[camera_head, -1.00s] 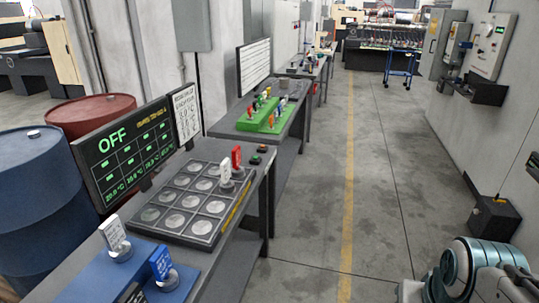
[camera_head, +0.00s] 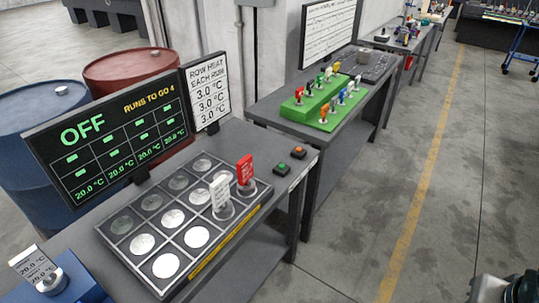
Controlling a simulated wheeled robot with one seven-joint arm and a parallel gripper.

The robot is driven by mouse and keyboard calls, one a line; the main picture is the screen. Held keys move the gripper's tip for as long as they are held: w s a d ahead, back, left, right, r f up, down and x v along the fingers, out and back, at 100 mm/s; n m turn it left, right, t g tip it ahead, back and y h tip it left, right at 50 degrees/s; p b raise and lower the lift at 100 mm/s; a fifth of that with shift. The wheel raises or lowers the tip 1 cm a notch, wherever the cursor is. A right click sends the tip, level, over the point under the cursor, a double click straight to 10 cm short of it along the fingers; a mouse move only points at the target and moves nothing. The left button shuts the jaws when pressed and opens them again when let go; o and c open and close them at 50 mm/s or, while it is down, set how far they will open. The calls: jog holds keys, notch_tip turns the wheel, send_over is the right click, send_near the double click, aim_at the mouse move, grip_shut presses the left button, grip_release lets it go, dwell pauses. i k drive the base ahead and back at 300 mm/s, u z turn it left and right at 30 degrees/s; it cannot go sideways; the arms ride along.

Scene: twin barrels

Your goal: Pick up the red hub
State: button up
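A red tag (camera_head: 245,170) with white lettering stands upright on a round metal base (camera_head: 250,187) in the right corner cell of the dark grid tray. It looks like the red hub. A white-tagged piece (camera_head: 220,193) stands in a cell next to it, to the left and nearer. The other cells of the tray (camera_head: 118,245) hold only pale round discs. A smaller red-topped piece (camera_head: 299,95) stands on the green stand farther back. My gripper is not in view; only a bit of what looks like my arm shows at the bottom right corner.
A screen (camera_head: 105,140) reading OFF and a white sign (camera_head: 208,92) stand behind the tray. Green and red buttons (camera_head: 290,160) sit right of it. A blue block (camera_head: 75,290) with a white-tagged piece is at lower left. The floor (camera_head: 350,230) to the right is clear.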

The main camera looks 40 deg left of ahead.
aim_at(246, 186)
jog(key=u, duration=0.65)
jog(key=i, duration=0.9)
jog(key=u, duration=1.45)
jog(key=i, duration=0.4)
jog(key=u, duration=0.3)
